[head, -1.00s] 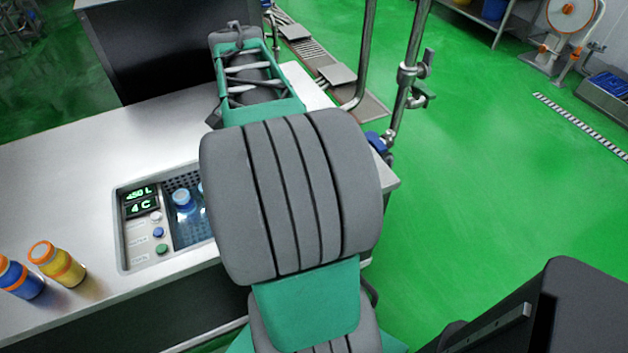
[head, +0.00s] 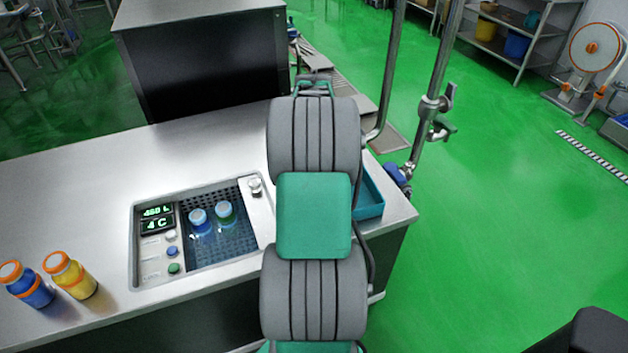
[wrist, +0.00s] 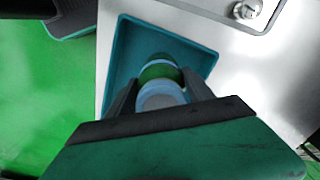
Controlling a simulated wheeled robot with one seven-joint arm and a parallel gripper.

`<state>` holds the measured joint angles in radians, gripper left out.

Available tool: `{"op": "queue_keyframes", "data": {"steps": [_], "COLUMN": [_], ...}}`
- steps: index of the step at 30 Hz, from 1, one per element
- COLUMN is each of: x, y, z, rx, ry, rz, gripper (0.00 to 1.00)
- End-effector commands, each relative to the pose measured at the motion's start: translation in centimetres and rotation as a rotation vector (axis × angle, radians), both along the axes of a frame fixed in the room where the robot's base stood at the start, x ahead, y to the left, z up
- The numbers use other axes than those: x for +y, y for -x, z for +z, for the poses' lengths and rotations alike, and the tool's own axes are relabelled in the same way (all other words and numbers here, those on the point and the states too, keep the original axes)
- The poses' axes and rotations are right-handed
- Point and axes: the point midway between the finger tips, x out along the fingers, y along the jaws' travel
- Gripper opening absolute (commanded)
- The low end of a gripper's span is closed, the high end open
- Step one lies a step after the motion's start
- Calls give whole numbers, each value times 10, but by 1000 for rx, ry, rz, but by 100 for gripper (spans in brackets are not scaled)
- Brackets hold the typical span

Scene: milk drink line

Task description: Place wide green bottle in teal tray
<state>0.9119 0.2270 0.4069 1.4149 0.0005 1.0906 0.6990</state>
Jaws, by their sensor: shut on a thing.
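The wide green bottle (wrist: 160,72), with a pale blue and whitish top, is between the two fingers of my gripper (wrist: 160,94) in the wrist view. My gripper is shut on it. The bottle lies over the inside of the teal tray (wrist: 118,60); I cannot tell whether it touches the tray floor. In the head view, the teal tray (head: 370,197) shows at the right end of the steel counter, partly behind my arm. My arm hides the gripper and held bottle there.
A blue bottle with orange cap (head: 28,285) and a yellow bottle (head: 70,275) stand at the front left. Steel pipes (head: 430,105) rise beyond the tray.

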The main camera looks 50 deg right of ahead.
Motion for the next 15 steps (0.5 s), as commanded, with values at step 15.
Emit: {"op": "queue_keyframes", "data": {"steps": [15], "x": [0], "y": [0], "z": [-34], "rx": [0], "ry": [0], "rz": [1], "gripper": [0]}}
